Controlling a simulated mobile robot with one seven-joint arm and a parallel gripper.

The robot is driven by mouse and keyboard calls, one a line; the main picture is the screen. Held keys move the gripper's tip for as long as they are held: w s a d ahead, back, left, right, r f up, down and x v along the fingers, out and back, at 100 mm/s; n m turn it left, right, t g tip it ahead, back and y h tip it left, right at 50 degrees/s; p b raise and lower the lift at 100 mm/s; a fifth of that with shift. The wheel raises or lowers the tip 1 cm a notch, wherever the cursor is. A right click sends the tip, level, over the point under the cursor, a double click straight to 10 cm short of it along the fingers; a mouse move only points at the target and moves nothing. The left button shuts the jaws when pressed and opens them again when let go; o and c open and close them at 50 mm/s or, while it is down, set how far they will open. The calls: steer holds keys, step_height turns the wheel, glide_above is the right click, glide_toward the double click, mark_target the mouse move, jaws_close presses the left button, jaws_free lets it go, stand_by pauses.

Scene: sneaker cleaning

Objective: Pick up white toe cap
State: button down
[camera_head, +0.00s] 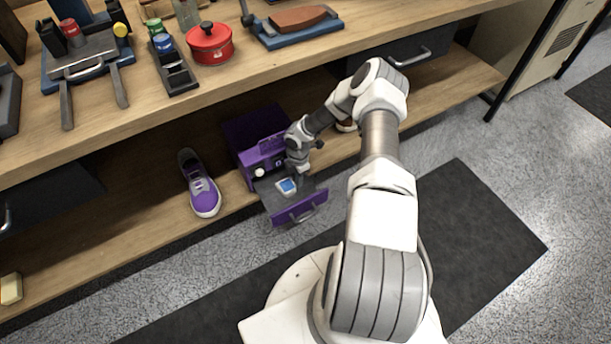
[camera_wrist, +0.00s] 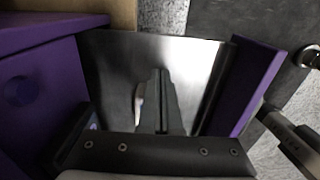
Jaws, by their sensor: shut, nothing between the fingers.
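A purple machine (camera_head: 262,158) stands on the lower shelf with its tray drawer (camera_head: 305,207) pulled out. A small blue-and-white item (camera_head: 287,186) lies in the drawer. My gripper (camera_wrist: 162,105) is shut and empty over the drawer's metal floor (camera_wrist: 110,75). In the wrist view, a small pale piece (camera_wrist: 139,103) shows just left of the fingers; I cannot tell whether it is the white toe cap or a reflection. In the head view, my wrist hides part of the drawer.
The drawer's purple front (camera_wrist: 246,90) and the machine body (camera_wrist: 40,85) flank my gripper closely. The workbench top (camera_head: 140,115) overhangs the lower shelf. A drawer handle (camera_wrist: 312,58) shows at the right of the wrist view. The floor mat (camera_head: 470,235) is clear.

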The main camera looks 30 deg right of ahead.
mark_target(278, 195)
steer(key=shift+a, duration=0.25)
steer(key=a, duration=0.8)
steer(key=shift+s, duration=0.1)
